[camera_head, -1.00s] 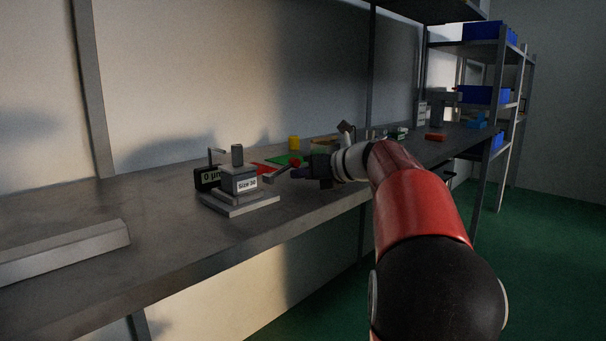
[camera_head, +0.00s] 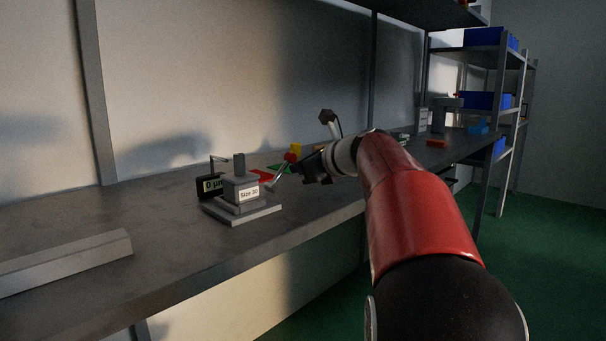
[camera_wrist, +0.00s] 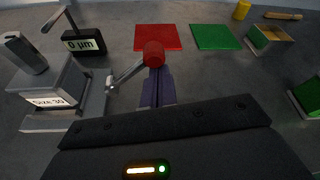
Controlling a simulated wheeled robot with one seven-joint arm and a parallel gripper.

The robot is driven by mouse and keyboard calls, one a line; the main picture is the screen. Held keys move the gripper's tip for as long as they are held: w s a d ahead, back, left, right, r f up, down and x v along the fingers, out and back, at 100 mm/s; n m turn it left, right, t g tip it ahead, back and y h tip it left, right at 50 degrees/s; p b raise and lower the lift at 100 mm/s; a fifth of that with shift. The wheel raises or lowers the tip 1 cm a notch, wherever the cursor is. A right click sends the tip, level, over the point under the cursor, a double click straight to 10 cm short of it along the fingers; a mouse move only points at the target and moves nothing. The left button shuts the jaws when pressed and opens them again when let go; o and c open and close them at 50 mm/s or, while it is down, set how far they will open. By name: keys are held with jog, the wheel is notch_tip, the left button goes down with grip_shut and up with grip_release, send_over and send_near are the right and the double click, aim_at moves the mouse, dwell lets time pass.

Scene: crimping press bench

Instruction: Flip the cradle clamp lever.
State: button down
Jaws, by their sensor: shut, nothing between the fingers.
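The clamp lever is a thin metal arm (camera_wrist: 125,77) with a red knob (camera_wrist: 154,54) at its end, joined to the right side of the grey cradle block labelled "Size 30" (camera_wrist: 59,84). In the head view the lever (camera_head: 279,172) slants up to the right to its knob (camera_head: 291,157). My gripper (camera_wrist: 156,82) has its purple fingers shut and empty. The fingertips are right at the knob, which covers their ends in the wrist view; I cannot tell whether they touch. In the head view my gripper (camera_head: 302,169) is just right of the lever.
A gauge reading "0 µm" (camera_wrist: 84,45) stands beside the block. A red mat (camera_wrist: 158,37), a green mat (camera_wrist: 215,37), a yellow cylinder (camera_wrist: 242,10) and an open box (camera_wrist: 268,38) lie beyond. A grey bar (camera_head: 65,262) lies at front left. The bench between is clear.

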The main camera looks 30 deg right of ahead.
jog(key=a+r+n, duration=0.1)
jog(key=n+h+b, duration=0.1)
jog(key=shift+s+a+r+n+t, duration=0.3)
jog(key=shift+a+r+n+t, duration=0.05)
jog(key=shift+n+t, duration=0.05)
jog(key=shift+s+a+r+n+t+h+b, duration=0.35)
jog(key=shift+a+n+b, duration=0.25)
jog(key=shift+n+b, duration=0.3)
jog(key=shift+s+a+r+n+t+h+b, duration=0.1)
jog(key=shift+a+r+n+t+h+b, duration=0.25)
jog(key=shift+a+n+b, duration=0.4)
jog(key=shift+d+r, duration=0.1)
jog(key=shift+r, duration=0.05)
jog(key=shift+s, duration=0.15)
